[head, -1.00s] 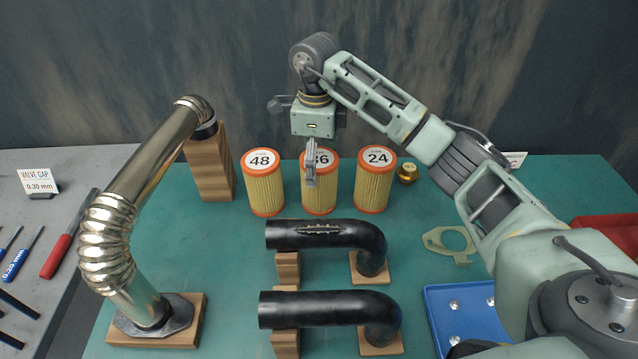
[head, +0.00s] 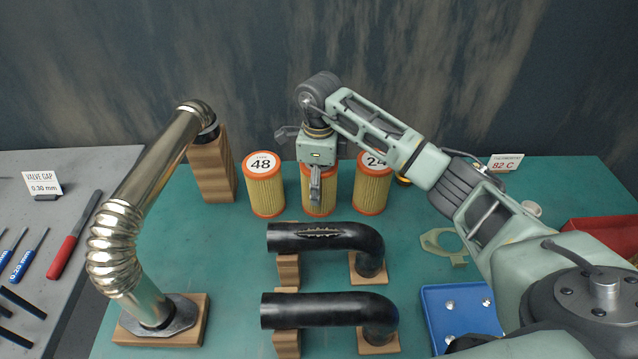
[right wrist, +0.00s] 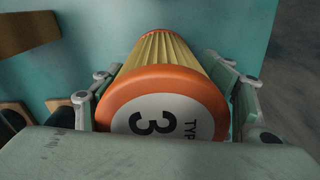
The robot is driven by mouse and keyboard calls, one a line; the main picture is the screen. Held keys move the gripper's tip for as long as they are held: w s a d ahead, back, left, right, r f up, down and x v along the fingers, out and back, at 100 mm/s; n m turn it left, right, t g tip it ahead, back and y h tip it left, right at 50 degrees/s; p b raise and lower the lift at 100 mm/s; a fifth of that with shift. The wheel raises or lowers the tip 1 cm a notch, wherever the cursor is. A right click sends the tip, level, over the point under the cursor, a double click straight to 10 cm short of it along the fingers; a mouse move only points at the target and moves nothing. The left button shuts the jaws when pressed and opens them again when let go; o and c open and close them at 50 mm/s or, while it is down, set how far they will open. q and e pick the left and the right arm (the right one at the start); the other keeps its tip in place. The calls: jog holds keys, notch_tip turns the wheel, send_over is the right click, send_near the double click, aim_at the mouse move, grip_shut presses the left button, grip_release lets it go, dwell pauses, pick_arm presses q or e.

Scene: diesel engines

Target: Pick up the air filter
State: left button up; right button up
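Three yellow pleated air filters with orange rims stand upright in a row on the green mat: the one marked 48 (head: 265,190) at left, one in the middle (head: 318,203), and the one marked 24 (head: 371,190) at right. My right gripper (head: 316,188) is over the middle filter and hides its top in the head view. In the right wrist view, this filter's top label (right wrist: 160,120) shows a 3 and part of "TYPE". The open fingers are on either side of it; contact is not clear. My left gripper is not in view.
A metal exhaust pipe (head: 160,165) on wooden blocks stands at left. Two black hoses (head: 350,236) (head: 335,308) lie on wooden supports in front of the filters. A blue tray (head: 436,312), a gasket (head: 432,240) and a red bin (head: 600,230) are at right.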

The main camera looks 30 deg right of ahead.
jog(key=c, duration=0.7)
jog(key=shift+o, duration=0.2)
